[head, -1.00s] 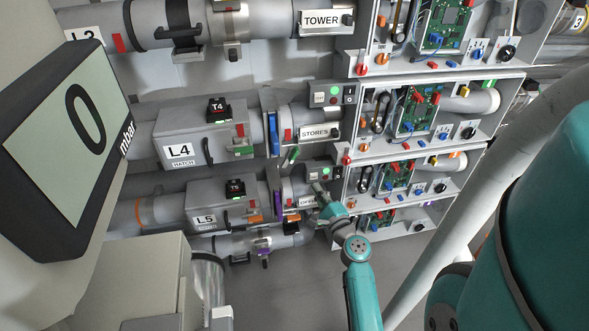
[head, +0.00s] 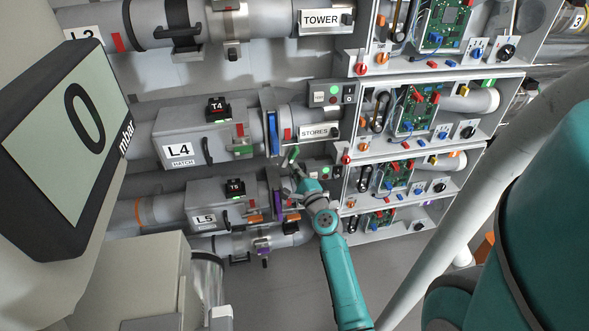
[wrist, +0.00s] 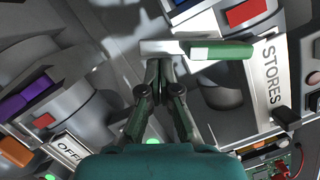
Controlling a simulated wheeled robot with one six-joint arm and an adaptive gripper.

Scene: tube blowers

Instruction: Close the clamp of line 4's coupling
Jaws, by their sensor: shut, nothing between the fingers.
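Line 4's pipe carries a hatch box labelled L4 (head: 178,151). At its right end is a coupling with a blue band (head: 272,134). A clamp lever with a green handle (head: 294,153) stands out below and to the right of the band. In the wrist view the green handle (wrist: 222,51) points right from a pale metal arm (wrist: 162,47). My gripper (head: 298,172) is shut and empty just below the lever. In the wrist view its fingertips (wrist: 160,70) are close under the pale arm; I cannot tell whether they touch it.
The STORES sign (head: 315,132) is right of the coupling. Below lies the L5 line (head: 205,218), with a purple-handled part (wrist: 30,97) near my gripper in the wrist view. Circuit-board shelves (head: 412,110) stand to the right. A pressure display (head: 70,115) reads 0 mbar.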

